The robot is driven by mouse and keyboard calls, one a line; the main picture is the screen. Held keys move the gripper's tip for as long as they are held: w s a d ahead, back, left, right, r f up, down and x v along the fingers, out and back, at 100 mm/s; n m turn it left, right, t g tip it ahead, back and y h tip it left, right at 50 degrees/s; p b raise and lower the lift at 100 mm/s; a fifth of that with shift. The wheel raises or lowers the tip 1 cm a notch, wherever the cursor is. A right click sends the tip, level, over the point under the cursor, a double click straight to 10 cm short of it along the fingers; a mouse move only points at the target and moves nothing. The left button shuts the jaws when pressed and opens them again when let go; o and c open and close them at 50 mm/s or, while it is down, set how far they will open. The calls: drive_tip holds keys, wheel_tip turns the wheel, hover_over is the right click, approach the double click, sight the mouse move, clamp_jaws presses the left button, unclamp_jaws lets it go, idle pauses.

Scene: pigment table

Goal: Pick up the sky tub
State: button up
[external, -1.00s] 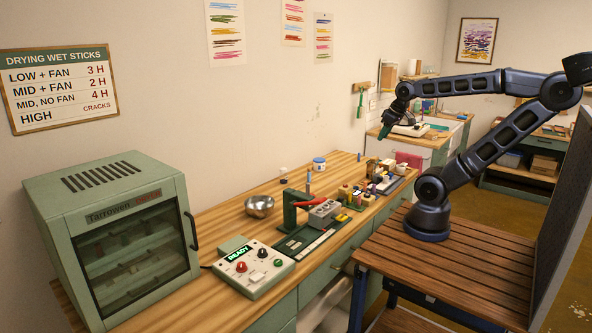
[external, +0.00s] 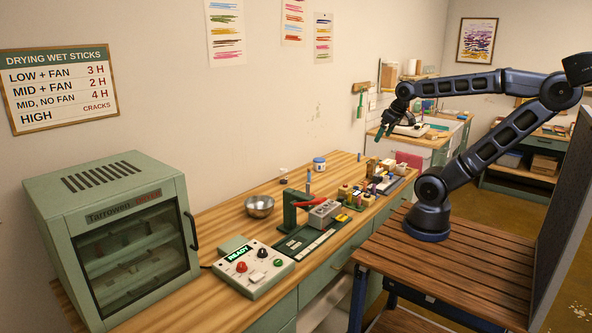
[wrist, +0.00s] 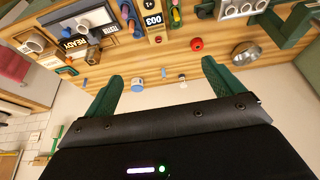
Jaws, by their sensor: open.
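The sky tub, a small white tub with a blue lid (external: 319,164), stands upright on the wooden worktop near the wall. It also shows in the wrist view (wrist: 138,84), small and far off, between my fingers and nearer the left one. My gripper (external: 385,133) is in the air above and to the right of it, well apart from it. In the wrist view my gripper's two green fingers (wrist: 162,78) are spread with nothing between them at the tips.
A metal bowl (external: 260,206), a green press with a red handle (external: 292,212) and a control box reading READY (external: 253,268) stand left of the tub. Several small blocks and sticks crowd the worktop to its right. A green drying cabinet (external: 115,240) is far left.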

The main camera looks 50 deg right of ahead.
drive_tip(key=n+g+h, duration=0.2)
drive_tip(key=n+h, duration=0.2)
drive_tip(key=n, duration=2.1)
hover_over(319, 164)
wheel_tip(319, 164, down, 22)
drive_tip(key=shift+w+d+f, duration=0.1)
drive_tip(key=shift+d+f, duration=0.05)
drive_tip(key=shift+f, duration=0.5)
drive_tip(key=x, duration=1)
drive_tip(key=shift+f, duration=0.3)
drive_tip(key=shift+c, duration=0.2)
